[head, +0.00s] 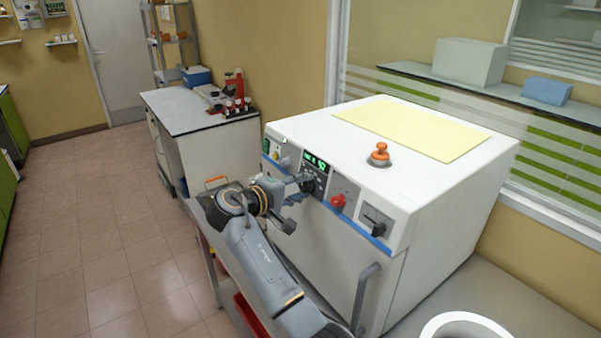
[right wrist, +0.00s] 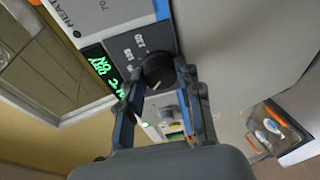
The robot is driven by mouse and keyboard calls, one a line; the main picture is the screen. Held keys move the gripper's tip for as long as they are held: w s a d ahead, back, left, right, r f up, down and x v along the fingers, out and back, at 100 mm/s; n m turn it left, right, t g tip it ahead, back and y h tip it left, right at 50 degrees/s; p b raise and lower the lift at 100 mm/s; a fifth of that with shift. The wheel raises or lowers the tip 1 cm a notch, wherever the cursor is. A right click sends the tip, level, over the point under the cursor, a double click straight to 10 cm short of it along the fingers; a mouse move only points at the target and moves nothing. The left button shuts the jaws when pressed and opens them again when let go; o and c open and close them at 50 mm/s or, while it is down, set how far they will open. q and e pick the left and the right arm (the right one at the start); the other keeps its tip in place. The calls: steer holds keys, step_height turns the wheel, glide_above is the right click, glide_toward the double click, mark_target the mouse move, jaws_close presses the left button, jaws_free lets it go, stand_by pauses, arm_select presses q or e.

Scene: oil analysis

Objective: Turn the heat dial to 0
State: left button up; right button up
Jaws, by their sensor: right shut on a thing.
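A white machine (head: 350,245) with a sloped front control panel stands at centre right. A black dial (right wrist: 158,69) with a light pointer mark sits beside a green-lit display (right wrist: 103,68) in the right wrist view. The display also shows in the head view (head: 316,162). My right gripper (head: 308,184) is shut on the black dial, with one finger on each side of it (right wrist: 160,80). The adjoining grey panel carries the printed word HEAT (right wrist: 66,12) and a 70. I cannot read the dial's setting for sure. My left gripper is not in view.
A red knob (head: 338,202) and a black switch (head: 378,229) are on the panel to the right of my gripper. A door handle (head: 364,298) sticks out below. A yellow sheet (head: 412,128) and an orange knob (head: 379,150) are on the machine's top.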

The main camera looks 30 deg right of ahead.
steer(key=shift+r+n+p, duration=0.35)
steer(key=shift+n+p, duration=0.85)
steer(key=shift+p, duration=0.05)
steer(key=shift+w+f+n+g+y, duration=0.1)
steer(key=shift+n+g+y, duration=0.25)
steer(key=shift+n, duration=0.35)
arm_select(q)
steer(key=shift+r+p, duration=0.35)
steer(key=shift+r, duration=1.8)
arm_select(e)
steer(key=shift+n+g, duration=0.35)
steer(key=shift+n, duration=0.45)
steer(key=shift+f, duration=0.1)
steer(key=o, duration=1.1)
steer(key=shift+o, duration=0.2)
steer(key=shift+a, duration=0.1)
steer(key=v, duration=1.1)
steer(key=shift+a, duration=0.35)
